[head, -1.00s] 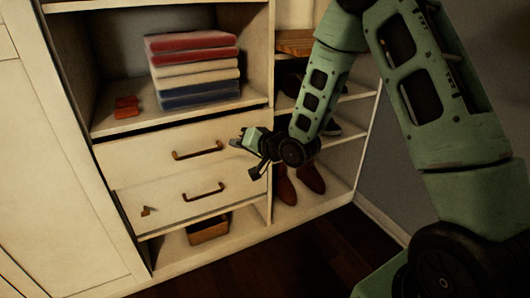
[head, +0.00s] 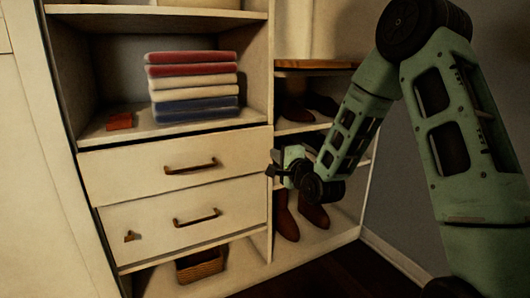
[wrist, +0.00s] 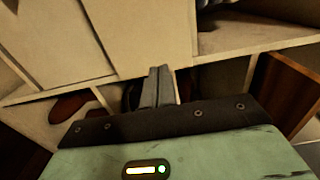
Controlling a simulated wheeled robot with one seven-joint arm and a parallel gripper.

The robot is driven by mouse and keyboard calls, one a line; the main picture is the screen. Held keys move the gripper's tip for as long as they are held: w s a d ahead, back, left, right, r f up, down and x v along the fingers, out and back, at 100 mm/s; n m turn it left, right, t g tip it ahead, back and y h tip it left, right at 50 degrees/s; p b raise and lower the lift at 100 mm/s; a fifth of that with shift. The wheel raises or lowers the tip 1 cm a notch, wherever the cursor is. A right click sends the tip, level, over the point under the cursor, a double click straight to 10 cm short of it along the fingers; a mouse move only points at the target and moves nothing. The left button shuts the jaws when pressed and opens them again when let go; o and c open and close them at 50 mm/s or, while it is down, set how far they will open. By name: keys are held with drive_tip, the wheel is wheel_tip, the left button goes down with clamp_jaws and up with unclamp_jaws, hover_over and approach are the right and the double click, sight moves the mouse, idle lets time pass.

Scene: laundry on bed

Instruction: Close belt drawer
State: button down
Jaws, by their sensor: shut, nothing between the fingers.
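Two cream drawers sit one above the other in the closet, the upper drawer (head: 140,175) and the lower drawer (head: 150,220). Each has a brown bar handle, the upper handle (head: 190,166) and the lower handle (head: 197,217). Both fronts look nearly flush with the closet; a thin dark gap shows above the upper one. I cannot tell which is the belt drawer. My gripper (head: 271,172) is shut and empty, at the right end of the upper drawer by the upright divider. In the wrist view its fingers (wrist: 158,85) lie together, pointing toward pale closet panels.
Folded clothes (head: 194,80) and a small red item (head: 119,121) lie on the shelf above. A wicker basket (head: 201,264) sits below the drawers. Brown boots (head: 300,215) and dark shoes (head: 307,107) stand on the right shelves.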

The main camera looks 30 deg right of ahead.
sight(260, 143)
drive_tip(key=w+b, duration=0.1)
drive_tip(key=w, duration=0.6)
drive_tip(key=shift+d+f+b, duration=0.1)
drive_tip(key=shift+b, duration=0.3)
drive_tip(key=shift+w, duration=0.3)
drive_tip(key=w+p, duration=0.1)
drive_tip(key=w, duration=0.3)
drive_tip(key=shift+w+d, duration=0.1)
drive_tip(key=shift+w, duration=0.25)
drive_tip(key=shift+w+r, duration=0.1)
drive_tip(key=shift+r, duration=0.2)
